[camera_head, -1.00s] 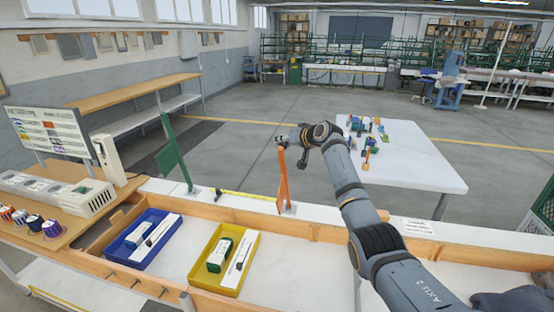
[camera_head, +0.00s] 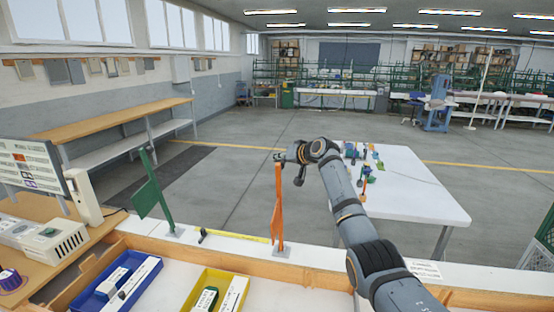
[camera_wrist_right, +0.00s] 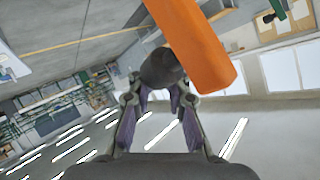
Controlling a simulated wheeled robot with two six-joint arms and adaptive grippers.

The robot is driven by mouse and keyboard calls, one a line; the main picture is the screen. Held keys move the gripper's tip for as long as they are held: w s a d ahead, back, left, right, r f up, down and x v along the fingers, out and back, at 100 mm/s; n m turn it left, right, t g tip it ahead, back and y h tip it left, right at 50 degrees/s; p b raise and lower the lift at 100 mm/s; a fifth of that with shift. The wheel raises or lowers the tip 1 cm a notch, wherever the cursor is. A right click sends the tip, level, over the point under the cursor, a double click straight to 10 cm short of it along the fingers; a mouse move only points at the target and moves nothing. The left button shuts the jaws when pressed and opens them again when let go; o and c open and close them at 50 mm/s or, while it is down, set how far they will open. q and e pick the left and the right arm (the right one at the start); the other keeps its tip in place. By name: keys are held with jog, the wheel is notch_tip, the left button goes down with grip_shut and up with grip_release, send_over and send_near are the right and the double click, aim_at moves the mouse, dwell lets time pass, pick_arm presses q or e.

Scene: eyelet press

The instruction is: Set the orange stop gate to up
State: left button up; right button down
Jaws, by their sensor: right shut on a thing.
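The orange stop gate (camera_head: 277,208) stands upright on a small plate on the white ledge, its post top at my right gripper (camera_head: 282,157). In the right wrist view the orange post (camera_wrist_right: 197,45) crosses the top, with a dark round knob (camera_wrist_right: 161,68) beside it. My right gripper (camera_wrist_right: 160,105) is shut on the dark knob, one finger on each side of it. The green stop gate (camera_head: 152,197) stands on the same ledge to the left, leaning a little. My left gripper is out of view.
A blue tray (camera_head: 77,300) and a yellow tray (camera_head: 241,274) sit in the wooden-edged trough. A white table (camera_head: 425,205) with small coloured parts stands behind my right arm. A bench with a grey device (camera_head: 55,245) is at left. The floor beyond is open.

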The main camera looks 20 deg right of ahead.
jog(key=shift+s+d+f, duration=0.15)
jog(key=shift+d+f, duration=0.2)
jog(key=shift+f, duration=0.4)
jog(key=c, duration=1.6)
grip_release()
jog(key=shift+d, duration=0.1)
jog(key=o, duration=0.5)
jog(key=shift+d+f, duration=0.15)
jog(key=shift+d, duration=0.25)
jog(key=shift+a+r, duration=0.25)
jog(key=v, duration=1.1)
jog(key=shift+s+d+r, duration=0.1)
jog(key=shift+s+r, duration=0.15)
jog(key=shift+r, duration=0.05)
